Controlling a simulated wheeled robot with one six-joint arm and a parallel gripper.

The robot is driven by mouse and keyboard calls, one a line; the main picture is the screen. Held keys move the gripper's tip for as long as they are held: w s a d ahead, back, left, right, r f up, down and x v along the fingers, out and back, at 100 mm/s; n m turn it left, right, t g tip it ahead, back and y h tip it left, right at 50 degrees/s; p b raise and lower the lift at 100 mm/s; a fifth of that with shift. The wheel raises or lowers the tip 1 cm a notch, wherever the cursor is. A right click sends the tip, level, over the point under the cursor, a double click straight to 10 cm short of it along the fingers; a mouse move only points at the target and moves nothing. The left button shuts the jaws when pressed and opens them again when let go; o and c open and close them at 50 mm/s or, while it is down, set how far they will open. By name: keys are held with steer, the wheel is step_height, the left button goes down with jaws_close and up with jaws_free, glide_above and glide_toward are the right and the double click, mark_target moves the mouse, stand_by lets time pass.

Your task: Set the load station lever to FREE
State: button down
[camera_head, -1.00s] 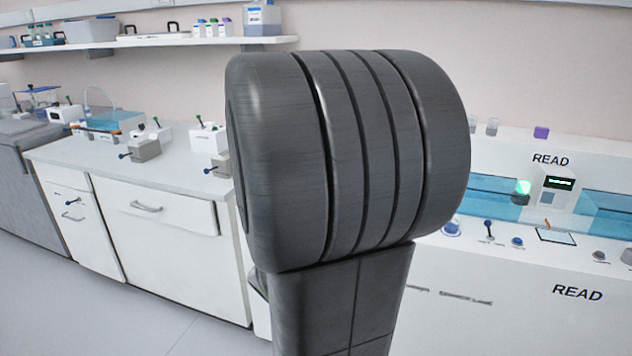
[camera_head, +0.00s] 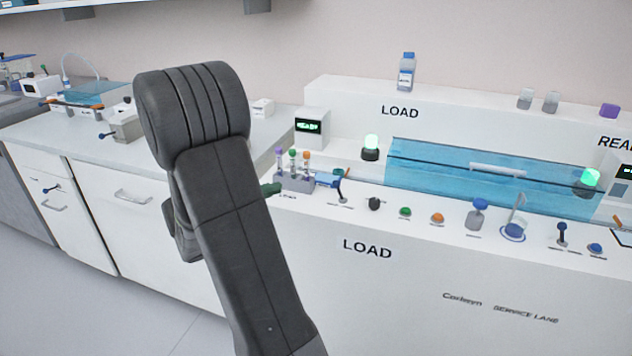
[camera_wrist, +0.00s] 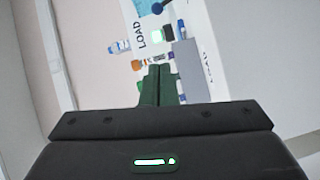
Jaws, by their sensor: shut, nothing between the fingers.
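The load station (camera_head: 335,220) is a white bench unit marked LOAD. Its lever (camera_head: 341,187), a thin stem with a blue knob, stands on the front ledge just right of the tube rack. I cannot read the lever's setting marks. My gripper (camera_head: 272,189) shows its green fingertips just left of the rack, apart from the lever; my arm hides the rest of it. In the wrist view the green fingers (camera_wrist: 159,84) are together with nothing between them. A blue knob (camera_wrist: 157,8) shows beyond them near the top edge; I cannot tell if it is the lever's.
A rack (camera_head: 294,184) of capped tubes stands between my fingertips and the lever. Black, green and orange knobs (camera_head: 405,212) line the ledge rightward. A blue clear cover (camera_head: 450,174) and a lit green lamp (camera_head: 371,146) are behind. Another lever (camera_head: 562,234) stands further right.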

steer(key=x, duration=1)
steer(key=shift+s+d+b, duration=0.1)
steer(key=shift+s+b, duration=0.1)
steer(key=shift+b, duration=0.15)
steer(key=shift+d+f, duration=0.25)
steer(key=shift+d, duration=1)
steer(key=shift+s+d+f, duration=0.1)
steer(key=shift+s+d, duration=0.05)
steer(key=shift+d, duration=0.55)
